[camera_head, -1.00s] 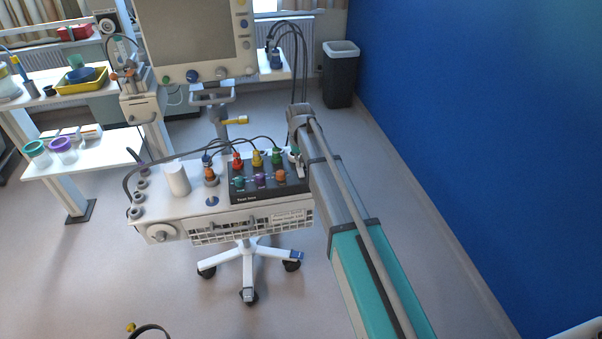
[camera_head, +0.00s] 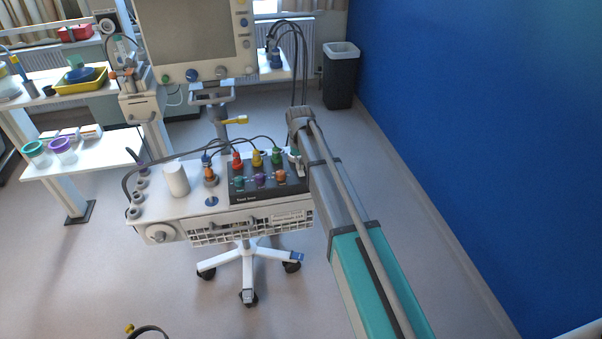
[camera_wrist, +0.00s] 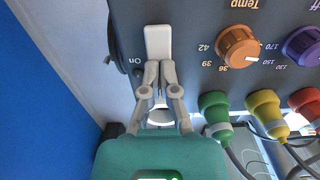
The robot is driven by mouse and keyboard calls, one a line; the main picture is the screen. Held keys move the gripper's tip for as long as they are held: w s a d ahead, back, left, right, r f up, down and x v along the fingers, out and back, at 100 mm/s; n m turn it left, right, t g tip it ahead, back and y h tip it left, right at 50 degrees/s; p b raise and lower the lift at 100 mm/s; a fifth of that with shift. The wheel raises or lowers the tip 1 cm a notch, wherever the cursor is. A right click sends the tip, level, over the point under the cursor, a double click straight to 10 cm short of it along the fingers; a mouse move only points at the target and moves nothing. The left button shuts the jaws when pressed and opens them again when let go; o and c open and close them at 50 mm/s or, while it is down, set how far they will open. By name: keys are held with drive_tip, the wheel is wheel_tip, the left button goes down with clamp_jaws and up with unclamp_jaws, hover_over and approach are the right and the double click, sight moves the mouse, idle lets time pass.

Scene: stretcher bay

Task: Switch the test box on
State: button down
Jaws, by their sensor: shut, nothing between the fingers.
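The test box (camera_head: 268,193) is a dark box on the white trolley, with coloured plugs and knobs. In the wrist view its dark panel (camera_wrist: 190,20) appears upside down. A white switch lever (camera_wrist: 158,42) stands on the panel, with an "On" mark (camera_wrist: 136,72) below and left of it. My gripper (camera_wrist: 159,68) is shut and empty, its fingertips right at the lever's lower end. I cannot tell whether they touch it. In the head view my gripper (camera_head: 295,160) is small and over the box's right end. The lever's foot is partly hidden by the fingers.
An orange knob (camera_wrist: 237,46) and a purple knob (camera_wrist: 304,46) are beside the lever. Green (camera_wrist: 215,110) and yellow (camera_wrist: 264,105) plugs with cables stand near my fingers. A white cylinder (camera_head: 177,179) is on the trolley. A blue wall (camera_head: 470,130) is to the right.

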drive_tip(key=shift+r, duration=0.1)
drive_tip(key=shift+r+p, duration=3.4)
drive_tip(key=shift+p, duration=0.15)
drive_tip(key=s+d+m, duration=0.3)
drive_tip(key=s+d, duration=2)
drive_tip(key=s, duration=0.3)
drive_tip(key=c, duration=1.3)
unclamp_jaws()
drive_tip(key=shift+c, duration=0.2)
